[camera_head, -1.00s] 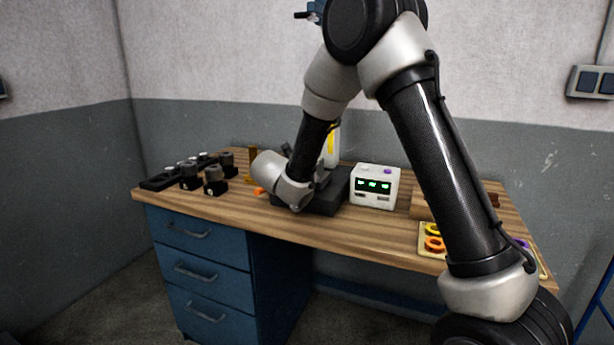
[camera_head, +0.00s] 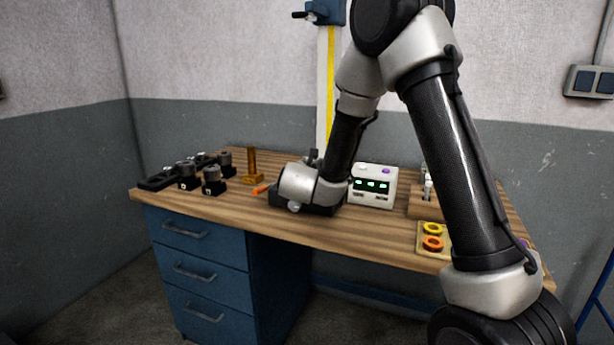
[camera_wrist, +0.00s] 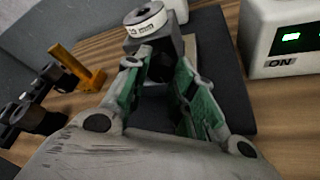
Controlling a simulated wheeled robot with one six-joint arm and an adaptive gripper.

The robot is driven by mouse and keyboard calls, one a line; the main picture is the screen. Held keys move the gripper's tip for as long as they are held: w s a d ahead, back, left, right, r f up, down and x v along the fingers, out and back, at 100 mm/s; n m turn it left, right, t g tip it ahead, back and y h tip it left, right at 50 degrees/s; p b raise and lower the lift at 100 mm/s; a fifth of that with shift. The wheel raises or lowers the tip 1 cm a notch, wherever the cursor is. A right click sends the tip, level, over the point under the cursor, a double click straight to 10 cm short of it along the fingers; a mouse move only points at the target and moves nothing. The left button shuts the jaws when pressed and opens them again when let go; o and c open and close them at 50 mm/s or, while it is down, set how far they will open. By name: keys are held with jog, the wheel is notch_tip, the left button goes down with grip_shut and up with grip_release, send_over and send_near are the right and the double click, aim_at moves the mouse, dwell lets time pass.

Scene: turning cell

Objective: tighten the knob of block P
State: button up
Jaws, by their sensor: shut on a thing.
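In the wrist view my gripper (camera_wrist: 157,65), with green-faced fingers, is shut on a dark block (camera_wrist: 164,68). A round grey knob with a white printed ring (camera_wrist: 145,22) shows at the block's far upper end. I cannot read which letter the block bears. A dark flat base (camera_wrist: 228,75) lies below and beside it; whether the block touches it is unclear. In the head view my wrist hides the gripper and held block, and part of the dark base (camera_head: 318,209) shows under it.
Several dark blocks with grey knobs (camera_head: 213,175) stand at the bench's left. An orange-brown bracket (camera_head: 252,168) stands left of my wrist. A white box with green displays (camera_head: 372,184) is close on the right. A tray with coloured rings (camera_head: 424,250) is at the front right.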

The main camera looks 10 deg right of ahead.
dwell(0.4)
jog(key=o, duration=0.7)
jog(key=shift+o, duration=0.2)
jog(key=v, duration=1.2)
jog(key=shift+d, duration=0.1)
